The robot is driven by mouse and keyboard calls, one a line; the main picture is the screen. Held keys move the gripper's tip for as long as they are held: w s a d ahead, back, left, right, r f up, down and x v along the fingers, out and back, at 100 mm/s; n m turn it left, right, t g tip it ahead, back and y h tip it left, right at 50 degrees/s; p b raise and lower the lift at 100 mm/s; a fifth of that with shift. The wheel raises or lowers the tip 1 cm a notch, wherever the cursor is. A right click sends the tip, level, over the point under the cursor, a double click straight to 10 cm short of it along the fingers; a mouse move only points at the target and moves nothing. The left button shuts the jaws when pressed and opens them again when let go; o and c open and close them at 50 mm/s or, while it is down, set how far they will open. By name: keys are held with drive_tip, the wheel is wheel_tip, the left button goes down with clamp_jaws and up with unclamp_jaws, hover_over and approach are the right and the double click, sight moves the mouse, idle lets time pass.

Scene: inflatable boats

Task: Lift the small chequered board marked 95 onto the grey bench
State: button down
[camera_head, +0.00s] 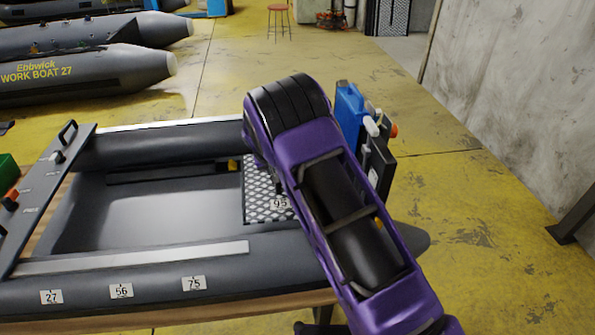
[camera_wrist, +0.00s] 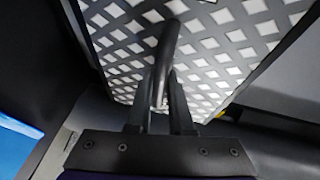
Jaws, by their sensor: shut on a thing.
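The chequered board (camera_head: 258,190) marked 95 is in the right end of the grey inflatable boat in the head view. My purple arm covers its right side. In the wrist view the board (camera_wrist: 215,50) fills the upper middle, with a dark bar-like handle (camera_wrist: 169,40) standing out from it. My gripper (camera_wrist: 160,88) is shut on this handle. In the head view the gripper is hidden behind my arm. A dark grey slab (camera_head: 52,185) lies across the boat's left end; I cannot tell if it is the bench.
The boat's near tube (camera_head: 225,285) carries labels 27, 56 and 75. A blue container (camera_head: 349,105) and a black case (camera_head: 378,165) stand right of my arm. Clear yellow floor (camera_head: 480,220) lies to the right, before a wall. Other boats (camera_head: 90,75) lie behind at left.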

sight(248, 180)
drive_tip(key=a, duration=0.3)
drive_tip(key=s+a, duration=0.1)
drive_tip(key=a, duration=0.4)
drive_tip(key=shift+s+a+r, duration=0.1)
drive_tip(key=shift+s+a, duration=0.2)
drive_tip(key=shift+a, duration=0.1)
drive_tip(key=shift+s+a+r, duration=0.1)
drive_tip(key=shift+a+r, duration=0.15)
drive_tip(key=shift+a, duration=0.2)
wheel_tip(248, 180, up, 16)
drive_tip(key=p, duration=0.6)
drive_tip(key=shift+f+p, duration=0.2)
drive_tip(key=shift+p, duration=0.2)
drive_tip(key=shift+s+a, duration=0.1)
idle(0.5)
